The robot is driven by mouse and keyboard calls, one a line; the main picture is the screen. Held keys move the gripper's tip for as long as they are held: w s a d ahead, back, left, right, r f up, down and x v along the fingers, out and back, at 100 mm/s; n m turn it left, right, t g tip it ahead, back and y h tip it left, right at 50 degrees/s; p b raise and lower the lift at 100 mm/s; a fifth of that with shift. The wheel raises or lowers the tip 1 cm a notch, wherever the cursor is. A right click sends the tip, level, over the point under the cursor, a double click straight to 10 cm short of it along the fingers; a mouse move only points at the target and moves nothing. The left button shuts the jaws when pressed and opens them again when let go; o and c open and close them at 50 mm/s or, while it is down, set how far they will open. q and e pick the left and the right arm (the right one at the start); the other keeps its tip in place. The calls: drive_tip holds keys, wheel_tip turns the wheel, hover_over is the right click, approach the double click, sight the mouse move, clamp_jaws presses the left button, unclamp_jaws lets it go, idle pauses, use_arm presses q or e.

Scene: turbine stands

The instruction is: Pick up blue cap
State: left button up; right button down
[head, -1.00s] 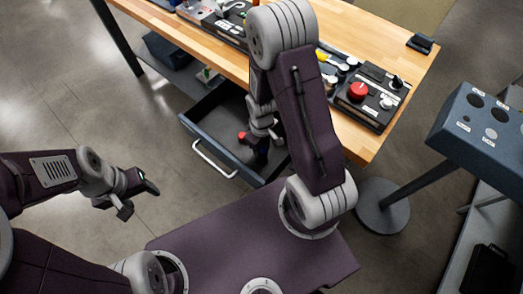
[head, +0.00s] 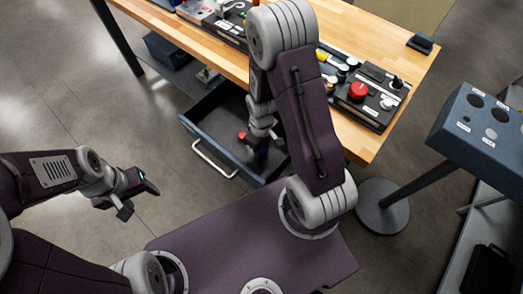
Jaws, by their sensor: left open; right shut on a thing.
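My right gripper (head: 259,143) reaches down into the open drawer (head: 196,127) below the workbench. It is shut on a small dark-blue thing that looks like the blue cap (head: 262,151); the view is small and the arm hides part of it. A red piece (head: 242,135) shows right beside this gripper, and I cannot tell whether they touch. My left gripper (head: 138,199) is open and empty over the floor, left of my base and well apart from the drawer.
The wooden workbench (head: 408,88) holds a black panel with a red button (head: 358,91) and several other parts. A blue-grey box with round openings (head: 487,122) stands on a pole at the right. A dark bin (head: 168,50) is under the bench. Floor left of the drawer is clear.

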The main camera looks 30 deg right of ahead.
idle(0.6)
wheel_tip(320, 180, up, 10)
drive_tip(key=p, duration=0.2)
drive_tip(key=c, duration=2)
unclamp_jaws()
clamp_jaws()
